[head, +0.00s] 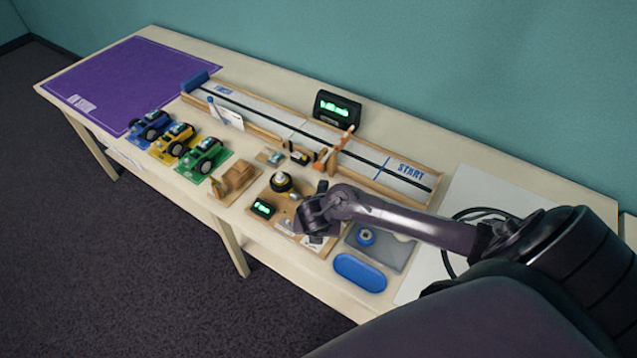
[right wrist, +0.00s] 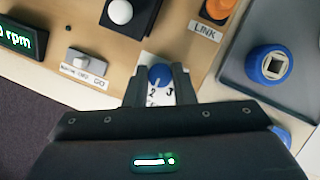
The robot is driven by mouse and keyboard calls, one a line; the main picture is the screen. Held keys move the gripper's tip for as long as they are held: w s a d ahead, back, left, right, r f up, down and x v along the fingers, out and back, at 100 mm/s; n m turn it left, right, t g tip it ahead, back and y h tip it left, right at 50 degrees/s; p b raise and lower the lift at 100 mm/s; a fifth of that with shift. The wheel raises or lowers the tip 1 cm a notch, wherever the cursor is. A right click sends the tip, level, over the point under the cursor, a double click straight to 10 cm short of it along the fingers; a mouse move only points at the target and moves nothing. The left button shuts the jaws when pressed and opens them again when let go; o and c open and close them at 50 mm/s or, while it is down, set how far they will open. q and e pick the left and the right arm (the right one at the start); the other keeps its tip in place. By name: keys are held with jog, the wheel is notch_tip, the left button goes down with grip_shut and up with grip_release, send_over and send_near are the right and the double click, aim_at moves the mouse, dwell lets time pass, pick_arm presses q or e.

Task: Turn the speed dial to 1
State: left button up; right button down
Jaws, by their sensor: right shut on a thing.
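The speed dial is a small blue knob (right wrist: 160,75) on a white scale plate at the edge of a wooden board. My right gripper (right wrist: 160,84) has its two fingers closed on either side of the knob. The numbers 2 and 3 show between the fingers; the 1 is not readable. A pale mark on the knob seems to face the 2, but it is too small to be sure. In the head view my right gripper (head: 316,238) is over the board's front part and hides the dial. My left gripper is in neither view.
On the board are a green rpm display (head: 262,208), a toggle switch (right wrist: 86,62) and an orange part by a LINK label (right wrist: 204,30). A grey tray (head: 394,252) with a blue ring and a blue oval dish (head: 360,272) lie right of it. Toy cars and a track stand behind.

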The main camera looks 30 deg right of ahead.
jog(key=shift+a+r+m+g+p, duration=0.15)
jog(key=shift+m+g+p, duration=0.25)
jog(key=shift+m+p, duration=0.7)
jog(key=m+h+p, duration=0.1)
jog(key=m+p, duration=0.1)
jog(key=shift+m+g, duration=0.3)
jog(key=shift+g, duration=0.1)
jog(key=m+g+p, duration=0.1)
jog(key=m+p, duration=0.1)
jog(key=m, duration=0.1)
jog(key=shift+w, duration=0.15)
jog(key=shift+m+g+p, duration=0.5)
jog(key=shift+m, duration=0.6)
jog(key=shift+f, duration=0.2)
jog(key=c, duration=1.2)
grip_release()
